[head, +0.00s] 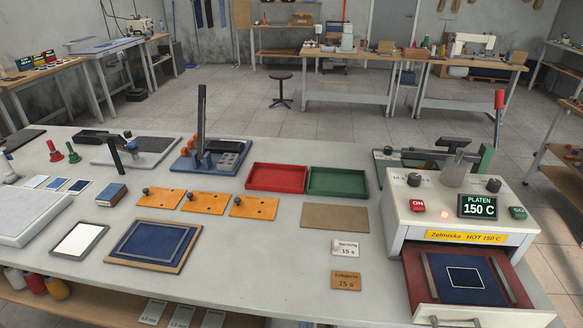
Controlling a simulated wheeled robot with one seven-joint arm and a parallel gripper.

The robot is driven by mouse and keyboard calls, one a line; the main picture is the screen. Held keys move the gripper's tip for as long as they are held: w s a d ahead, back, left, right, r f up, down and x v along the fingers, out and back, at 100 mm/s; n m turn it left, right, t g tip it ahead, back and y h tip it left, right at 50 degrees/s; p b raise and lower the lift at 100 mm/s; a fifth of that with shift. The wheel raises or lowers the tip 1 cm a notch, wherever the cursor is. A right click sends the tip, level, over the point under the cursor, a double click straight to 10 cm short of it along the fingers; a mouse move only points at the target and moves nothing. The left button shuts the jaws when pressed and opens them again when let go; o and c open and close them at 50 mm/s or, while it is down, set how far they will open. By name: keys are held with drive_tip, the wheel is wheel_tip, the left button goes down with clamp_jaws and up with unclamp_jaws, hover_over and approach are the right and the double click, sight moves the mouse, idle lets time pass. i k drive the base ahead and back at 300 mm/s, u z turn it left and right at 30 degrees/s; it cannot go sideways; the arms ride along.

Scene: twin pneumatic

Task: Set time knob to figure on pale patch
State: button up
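The heat press (456,215) stands at the right of the table. It has two black knobs on its top, a left knob (414,180) with small marks around it and a right knob (494,185). I cannot tell which one is the time knob or where either points. The display (481,206) reads PLATEN 150 C. A pale patch (345,248) lies on the table left of the press; its figure looks like 15 s. A brown patch (346,281) in front of it also seems to read 15 s. My gripper is not in view.
The press has a red ON button (418,206), a green button (518,213), a HOT 150 C label (466,236) and an open drawer (468,280) in front. A red-topped lever (499,100) rises at its right. Red (277,178) and green (337,182) trays lie left.

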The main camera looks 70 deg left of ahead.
sight(414, 180)
drive_tip(key=u, duration=2.1)
